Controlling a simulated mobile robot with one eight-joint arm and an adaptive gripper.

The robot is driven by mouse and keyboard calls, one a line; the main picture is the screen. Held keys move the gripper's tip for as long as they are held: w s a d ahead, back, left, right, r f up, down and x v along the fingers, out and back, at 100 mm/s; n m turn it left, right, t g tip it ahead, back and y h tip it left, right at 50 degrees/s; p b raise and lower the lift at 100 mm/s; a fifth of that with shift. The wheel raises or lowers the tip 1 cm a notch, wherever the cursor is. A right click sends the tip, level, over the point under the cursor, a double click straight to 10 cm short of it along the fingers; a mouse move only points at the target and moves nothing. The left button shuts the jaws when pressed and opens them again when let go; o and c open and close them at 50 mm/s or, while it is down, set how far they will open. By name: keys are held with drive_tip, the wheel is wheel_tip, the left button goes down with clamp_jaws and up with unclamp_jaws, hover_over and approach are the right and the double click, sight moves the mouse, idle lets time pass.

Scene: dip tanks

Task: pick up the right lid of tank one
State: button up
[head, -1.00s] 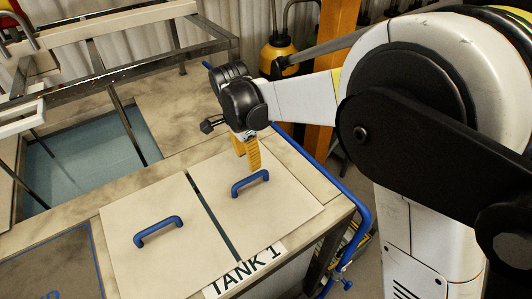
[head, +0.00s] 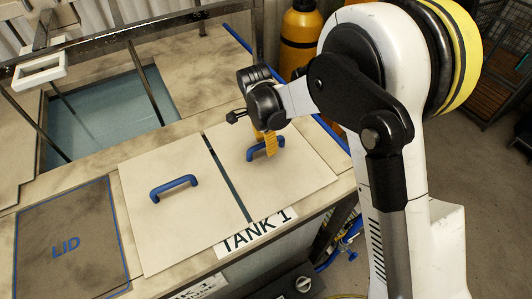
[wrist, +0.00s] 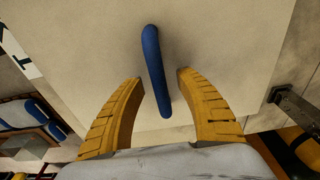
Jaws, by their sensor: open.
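The right lid of tank one (head: 290,172) is a flat beige panel lying on the tank, with a blue bar handle (head: 281,145). My gripper (head: 267,143) is open, with its yellow fingers pointing down at this handle. In the wrist view the blue handle (wrist: 153,65) runs between the two spread fingers of my gripper (wrist: 158,82), with a gap on each side. The left lid (head: 185,225) lies beside it across a narrow dark gap and has its own blue handle (head: 174,187).
A "TANK 1" label (head: 255,232) is on the front edge below the lids. An open tank with blue liquid (head: 105,110) is behind. A metal frame (head: 140,32) spans above it.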

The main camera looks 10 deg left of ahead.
clamp_jaws()
